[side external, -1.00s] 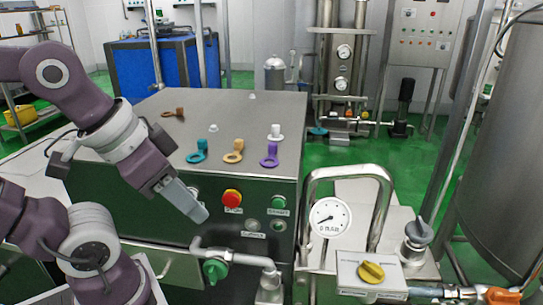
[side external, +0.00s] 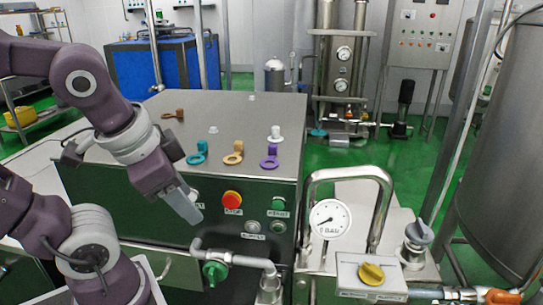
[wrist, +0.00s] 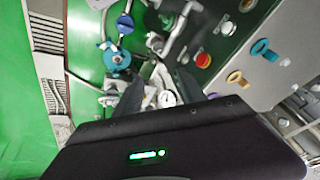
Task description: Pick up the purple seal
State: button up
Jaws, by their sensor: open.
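The purple seal (side external: 270,157) lies on the steel cabinet top near its front right edge in the side external view, with a ring and a raised knob.
A teal seal (side external: 198,154) and an orange seal (side external: 233,153) lie left of the purple one. A brown seal (side external: 173,114) is farther back. The front panel has a red button (side external: 232,199). A bent steel pipe (side external: 345,172) rises right of the cabinet.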

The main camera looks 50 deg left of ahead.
jog(key=w+a+f+m+g+y, duration=0.2)
jog(key=a+m+y, duration=0.15)
jog(key=a, duration=0.25)
jog(key=m+t+y, duration=0.4)
jog(key=m+t, duration=0.3)
jog(key=m, duration=1.5)
send_near(272, 149)
jog(key=x, duration=0.3)
jog(key=shift+w+f, duration=0.15)
jog(key=x, duration=0.7)
grip_shut()
